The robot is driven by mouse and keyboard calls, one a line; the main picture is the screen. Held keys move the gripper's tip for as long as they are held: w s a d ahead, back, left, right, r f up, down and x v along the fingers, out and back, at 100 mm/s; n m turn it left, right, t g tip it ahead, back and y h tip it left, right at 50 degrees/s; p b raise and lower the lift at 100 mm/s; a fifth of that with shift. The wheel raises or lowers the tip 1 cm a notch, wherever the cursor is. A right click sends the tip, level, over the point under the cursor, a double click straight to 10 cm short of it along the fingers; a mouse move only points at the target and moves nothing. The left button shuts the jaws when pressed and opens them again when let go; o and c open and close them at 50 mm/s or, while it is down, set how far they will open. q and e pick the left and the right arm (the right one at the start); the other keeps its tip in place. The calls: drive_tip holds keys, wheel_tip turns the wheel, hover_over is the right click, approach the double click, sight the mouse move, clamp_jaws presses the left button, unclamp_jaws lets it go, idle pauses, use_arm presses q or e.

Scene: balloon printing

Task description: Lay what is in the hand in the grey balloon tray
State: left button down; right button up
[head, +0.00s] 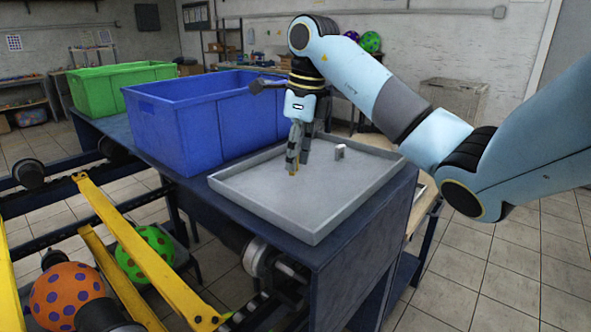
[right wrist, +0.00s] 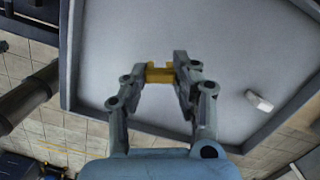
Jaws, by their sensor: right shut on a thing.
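My right gripper (head: 293,166) is over the grey balloon tray (head: 262,198), pointing down. It is shut on a small yellow piece (right wrist: 160,73), held between the two fingertips in the right wrist view. Only a sliver of yellow shows at the fingertips in the head view; most of it is hidden by the fingers. I cannot tell whether the piece touches the tray floor. A small pale grey-white object (head: 340,152) is in the tray to the right of the gripper, and it also shows in the right wrist view (right wrist: 259,100). My left gripper is not in view.
A blue crate (head: 165,132) stands behind and left of the tray, with a green crate (head: 92,92) beyond it. The tray has a low raised rim; its front floor is bare. Yellow rails (head: 130,270) and spotted balls, one orange (head: 62,297), are at the lower left.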

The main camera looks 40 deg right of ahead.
sight(296, 186)
wheel_tip(296, 186, down, 2)
drive_tip(key=shift+s+f+p, duration=0.1)
drive_tip(key=shift+p, duration=0.35)
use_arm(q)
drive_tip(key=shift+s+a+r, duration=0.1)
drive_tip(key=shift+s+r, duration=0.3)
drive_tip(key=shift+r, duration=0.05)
use_arm(e)
drive_tip(key=shift+f, duration=0.2)
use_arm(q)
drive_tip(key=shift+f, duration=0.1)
use_arm(e)
drive_tip(key=shift+f, duration=0.1)
drive_tip(key=shift+f+b, duration=0.15)
drive_tip(key=shift+b, duration=0.15)
drive_tip(key=o, duration=1)
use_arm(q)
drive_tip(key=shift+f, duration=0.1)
use_arm(e)
drive_tip(key=shift+r, duration=0.2)
